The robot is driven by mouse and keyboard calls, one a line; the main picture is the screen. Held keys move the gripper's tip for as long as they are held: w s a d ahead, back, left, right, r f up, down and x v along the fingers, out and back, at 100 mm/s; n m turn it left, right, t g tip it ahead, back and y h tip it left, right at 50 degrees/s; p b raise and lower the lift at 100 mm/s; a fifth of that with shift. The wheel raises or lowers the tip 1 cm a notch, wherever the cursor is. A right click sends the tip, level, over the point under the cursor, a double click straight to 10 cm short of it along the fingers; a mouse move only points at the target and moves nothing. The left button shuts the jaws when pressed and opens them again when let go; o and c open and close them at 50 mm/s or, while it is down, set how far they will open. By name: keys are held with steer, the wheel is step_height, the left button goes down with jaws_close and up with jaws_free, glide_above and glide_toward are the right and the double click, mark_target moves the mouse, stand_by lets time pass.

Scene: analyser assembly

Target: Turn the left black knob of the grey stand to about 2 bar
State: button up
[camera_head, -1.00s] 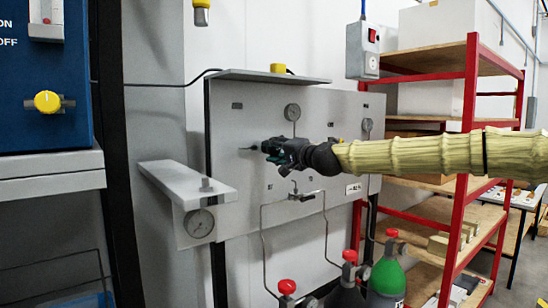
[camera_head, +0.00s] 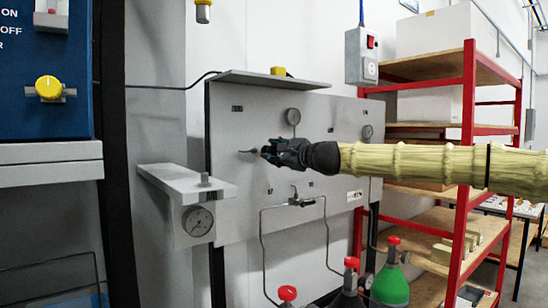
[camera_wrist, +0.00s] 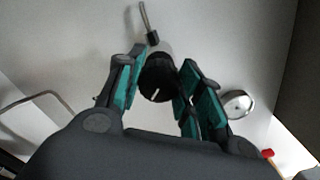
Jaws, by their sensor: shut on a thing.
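The grey stand (camera_head: 235,205) is an upright panel in the middle of the head view. My gripper (camera_head: 268,153) is at the left part of its face. In the wrist view, my gripper (camera_wrist: 158,84) has its teal-padded fingers on either side of a black knob (camera_wrist: 157,80) and is shut on it. The knob carries a short white mark, which points towards the bottom of that picture. In the head view my gripper hides the knob. A round gauge (camera_head: 293,117) sits above my gripper; its reading is too small to tell.
A second gauge (camera_head: 367,132) is further right on the panel. A shelf with a dial (camera_head: 198,221) juts out at the left. Red-topped gas cylinders (camera_head: 390,285) stand below. A red-framed rack (camera_head: 468,150) is at the right, behind my arm.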

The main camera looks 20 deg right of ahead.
steer(key=shift+f+m+b, duration=0.2)
steer(key=shift+m+b, duration=0.25)
steer(key=shift+m, duration=1.25)
steer(key=o, duration=1)
steer(key=shift+d, duration=0.15)
steer(key=shift+r, duration=0.1)
steer(key=v, duration=1.2)
